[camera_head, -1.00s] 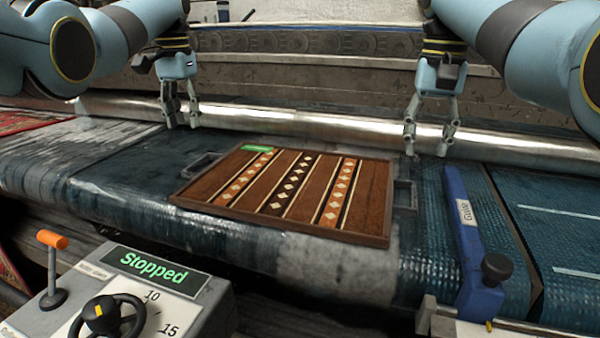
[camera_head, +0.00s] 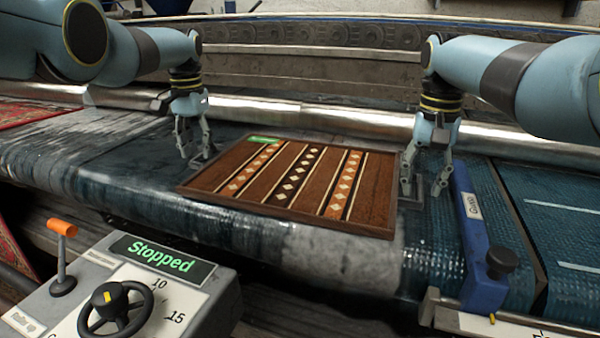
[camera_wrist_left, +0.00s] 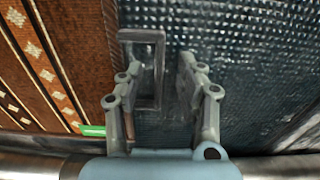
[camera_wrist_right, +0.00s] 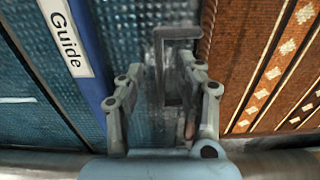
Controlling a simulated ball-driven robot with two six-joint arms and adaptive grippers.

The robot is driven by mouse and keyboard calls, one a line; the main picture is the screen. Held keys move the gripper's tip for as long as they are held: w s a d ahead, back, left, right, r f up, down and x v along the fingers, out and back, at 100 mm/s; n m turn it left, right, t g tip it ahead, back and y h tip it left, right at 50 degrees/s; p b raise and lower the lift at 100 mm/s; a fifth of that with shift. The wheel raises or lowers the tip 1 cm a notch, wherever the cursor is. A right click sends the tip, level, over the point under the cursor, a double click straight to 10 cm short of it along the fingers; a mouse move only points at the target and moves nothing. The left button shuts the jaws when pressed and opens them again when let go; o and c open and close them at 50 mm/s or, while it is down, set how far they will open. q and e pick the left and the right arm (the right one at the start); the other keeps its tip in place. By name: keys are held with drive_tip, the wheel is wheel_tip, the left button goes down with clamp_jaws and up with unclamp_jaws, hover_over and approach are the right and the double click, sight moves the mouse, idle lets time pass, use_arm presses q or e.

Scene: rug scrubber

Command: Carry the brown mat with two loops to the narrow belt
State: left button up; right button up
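The brown mat (camera_head: 372,205), with patterned stripes and a green tag, lies flat on the wide dark-blue belt (camera_head: 130,185). My left gripper (camera_head: 196,155) is open and low at the mat's left edge. In the left wrist view the grey left loop (camera_wrist_left: 158,75) lies between its spread fingers, closer to one. My right gripper (camera_head: 422,188) is open at the right edge. In the right wrist view the right loop (camera_wrist_right: 160,65) lies between its open fingers. A belt with white lines (camera_head: 560,225) is at the right, past the guide; I cannot tell whether it is the narrow one.
A blue guide bar (camera_head: 475,240) with a dark knob stands just right of my right gripper. A control box (camera_head: 150,290) reading "Stopped", with an orange lever and handwheel, is at the front left. A metal roller (camera_head: 330,118) runs behind the mat.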

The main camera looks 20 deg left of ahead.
use_arm(q)
drive_tip(key=shift+s+f, duration=0.1)
drive_tip(key=shift+f, duration=0.6)
use_arm(e)
drive_tip(key=shift+f, duration=0.7)
use_arm(q)
clamp_jaws()
use_arm(e)
clamp_jaws()
